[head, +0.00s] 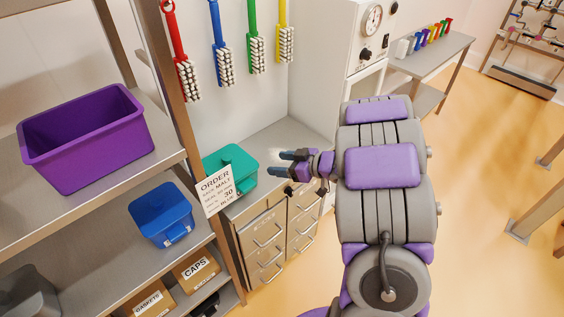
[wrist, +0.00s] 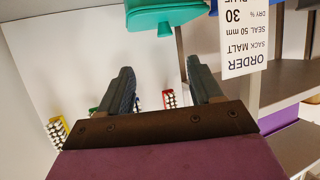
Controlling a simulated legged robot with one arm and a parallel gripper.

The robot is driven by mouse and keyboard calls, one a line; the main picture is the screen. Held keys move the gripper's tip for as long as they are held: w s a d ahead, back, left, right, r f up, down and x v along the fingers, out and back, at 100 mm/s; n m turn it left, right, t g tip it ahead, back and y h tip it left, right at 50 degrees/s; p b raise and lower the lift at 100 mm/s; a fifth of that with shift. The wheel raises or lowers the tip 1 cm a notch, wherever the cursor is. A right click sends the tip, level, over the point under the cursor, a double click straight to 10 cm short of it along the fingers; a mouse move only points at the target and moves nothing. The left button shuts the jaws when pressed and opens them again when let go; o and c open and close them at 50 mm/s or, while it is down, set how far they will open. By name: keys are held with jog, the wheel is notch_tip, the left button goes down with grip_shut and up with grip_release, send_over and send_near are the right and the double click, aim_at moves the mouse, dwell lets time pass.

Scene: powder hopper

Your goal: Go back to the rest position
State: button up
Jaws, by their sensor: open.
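My gripper (head: 290,164) is open and empty, raised near the front of the metal counter, to the right of a teal container (head: 232,172). Its two dark fingers stand apart in the wrist view (wrist: 160,90), with nothing between them. The arm is folded in the middle of the head view. The teal container also shows at the top of the wrist view (wrist: 165,12). A white order card (head: 215,190) hangs at the shelf post left of the gripper, and reads ORDER, sack malt, 30.
A shelf at left holds a purple bin (head: 88,138), a blue bin (head: 163,213) and boxes marked CAPS (head: 196,269) and GASKETS (head: 152,303). Several coloured brushes hang on the wall. A white machine (head: 352,40) stands behind the arm. Open floor (head: 480,160) lies at right.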

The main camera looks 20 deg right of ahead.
jog(key=shift+d, duration=0.4)
jog(key=shift+w, duration=0.1)
jog(key=w+d+r+m+h, duration=0.2)
jog(key=d+r+h, duration=0.4)
jog(key=h, duration=0.2)
jog(key=s+d+r+m+g+h, duration=0.25)
jog(key=s+r+m+h, duration=0.2)
jog(key=s, duration=0.35)
jog(key=s+a+g+y, duration=0.1)
jog(key=s+a+g, duration=0.2)
jog(key=s+a, duration=0.4)
jog(key=s+a+f+g+y, duration=0.1)
jog(key=s+a, duration=0.6)
jog(key=s, duration=0.7)
jog(key=s+a+f+g+y, duration=0.1)
jog(key=s+a+g+y, duration=0.1)
jog(key=s+a+g, duration=0.4)
jog(key=s+a+m, duration=0.1)
jog(key=s+a, duration=0.1)
jog(key=s, duration=0.2)
jog(key=shift+s, duration=0.15)
